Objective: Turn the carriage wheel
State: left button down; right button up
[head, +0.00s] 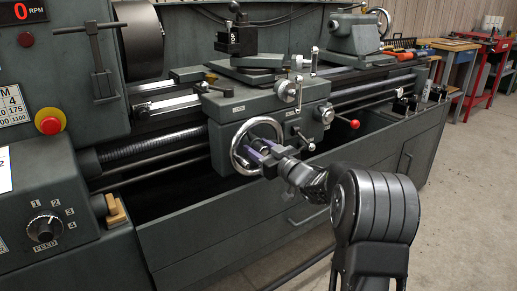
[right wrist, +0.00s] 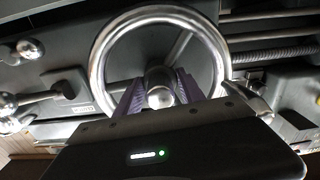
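The carriage wheel (head: 234,154) is a bright metal ring on the front of the lathe's dark carriage apron (head: 222,110). In the right wrist view its rim (right wrist: 155,13) fills the upper middle, with a round shiny hub (right wrist: 160,88) at its centre. My right gripper (head: 259,147) is at the wheel's face. Its purple-padded fingers, also seen in the right wrist view (right wrist: 160,100), stand apart on either side of the hub. I cannot tell if they touch it. The wheel's lower part is hidden behind the gripper. My left gripper is not in view.
A red-knobbed lever (head: 354,124) and small crank handles (head: 288,92) stick out right of the wheel. The lead screw (head: 150,146) runs left of the carriage. The tailstock (head: 353,36) is at the back right. Open floor (head: 450,220) lies at the right.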

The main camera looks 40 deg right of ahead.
grip_shut()
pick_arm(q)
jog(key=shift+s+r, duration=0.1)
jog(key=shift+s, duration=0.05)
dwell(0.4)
